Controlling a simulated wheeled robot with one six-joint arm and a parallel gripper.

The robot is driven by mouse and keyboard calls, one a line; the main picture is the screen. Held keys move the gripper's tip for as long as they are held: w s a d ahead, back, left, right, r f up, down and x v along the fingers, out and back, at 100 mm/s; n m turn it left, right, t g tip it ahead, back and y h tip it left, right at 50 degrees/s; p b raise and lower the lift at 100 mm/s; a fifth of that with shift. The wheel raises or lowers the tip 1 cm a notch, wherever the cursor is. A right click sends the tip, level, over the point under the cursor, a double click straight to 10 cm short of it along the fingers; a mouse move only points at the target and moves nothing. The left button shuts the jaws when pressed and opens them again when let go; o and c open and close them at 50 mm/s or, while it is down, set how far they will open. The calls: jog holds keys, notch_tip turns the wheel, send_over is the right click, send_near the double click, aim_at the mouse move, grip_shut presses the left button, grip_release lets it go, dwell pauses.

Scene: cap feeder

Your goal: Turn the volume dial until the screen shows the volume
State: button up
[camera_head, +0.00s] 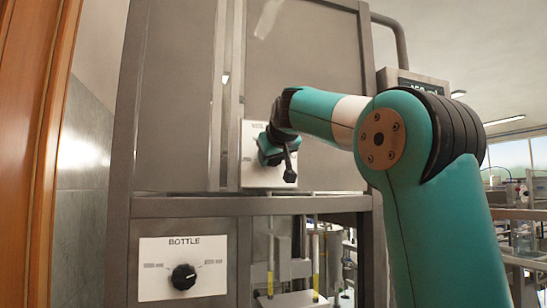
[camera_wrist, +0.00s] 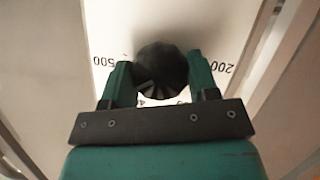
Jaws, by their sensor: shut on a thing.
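The volume dial (camera_wrist: 160,70) is a black ribbed knob on a white plate in the wrist view. Numbers show around it, with 500 at the left and 200 at the right. My gripper (camera_wrist: 160,78) is shut on the dial, one green finger on each side. In the head view my gripper (camera_head: 275,150) is at the white volume plate (camera_head: 257,177) and hides the dial. The screen (camera_head: 421,86) is dark with light characters at the upper right; my arm covers its lower part, so I cannot read the value surely.
A lower white plate marked BOTTLE (camera_head: 156,286) carries another black knob (camera_head: 183,277). Grey metal cabinet panels surround the dials. An open bay with rods and yellow-marked parts (camera_head: 270,275) lies below the volume plate. A wooden edge (camera_head: 40,120) stands at the left.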

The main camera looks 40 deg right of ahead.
jog(key=n+h, duration=0.1)
jog(key=n, duration=0.1)
jog(key=shift+a+n+h+p, duration=0.15)
jog(key=shift+n+h+p, duration=0.15)
jog(key=shift+n+p, duration=0.1)
jog(key=n+h, duration=0.1)
jog(key=n, duration=0.1)
jog(key=shift+n+h, duration=0.3)
jog(key=n+h, duration=0.1)
jog(key=n, duration=0.1)
jog(key=shift+w+f+n+h+p, duration=0.1)
jog(key=shift+f+n+h+p, duration=0.05)
jog(key=shift+n+h+p, duration=0.2)
jog(key=n+h, duration=0.1)
jog(key=n, duration=0.2)
jog(key=shift+f+t, duration=0.1)
jog(key=shift+t, duration=0.2)
jog(key=n, duration=0.2)
jog(key=n+t+h, duration=0.1)
jog(key=n, duration=0.2)
jog(key=shift+f+t+b, duration=0.1)
jog(key=shift+t+b, duration=0.2)
jog(key=shift+b, duration=0.1)
jog(key=shift+n+t, duration=1.1)
jog(key=shift+n, duration=1.75)
